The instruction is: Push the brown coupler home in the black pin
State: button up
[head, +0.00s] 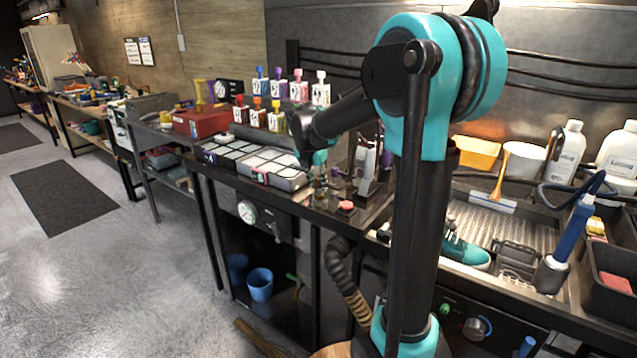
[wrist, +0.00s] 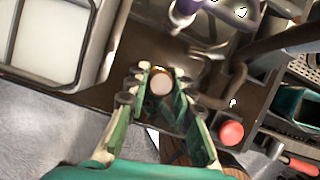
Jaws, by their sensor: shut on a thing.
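My gripper (wrist: 161,77) is shut on a small round piece with a pale top and a brownish side, which appears to be the brown coupler (wrist: 161,85). The piece sits between the green fingers near their tips, over the dark bench top. In the head view my gripper (head: 319,186) is low over the bench, right of the grey tray, and the held piece is too small to make out. I cannot pick out the black pin in either view. Whether the coupler is seated in it cannot be told.
A red button (head: 345,206) is close to my gripper at the bench front; it also shows in the wrist view (wrist: 231,132). The compartment tray (head: 285,180) stands to the left. A dark upright stand is just to the right. The sink (head: 500,222) with a teal sneaker (head: 465,250) lies farther right.

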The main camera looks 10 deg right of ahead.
grip_shut()
jog(key=shift+o, duration=1.2)
grip_release()
grip_shut()
jog(key=shift+r, duration=2.45)
jog(key=shift+r, duration=0.15)
jog(key=shift+r, duration=2.85)
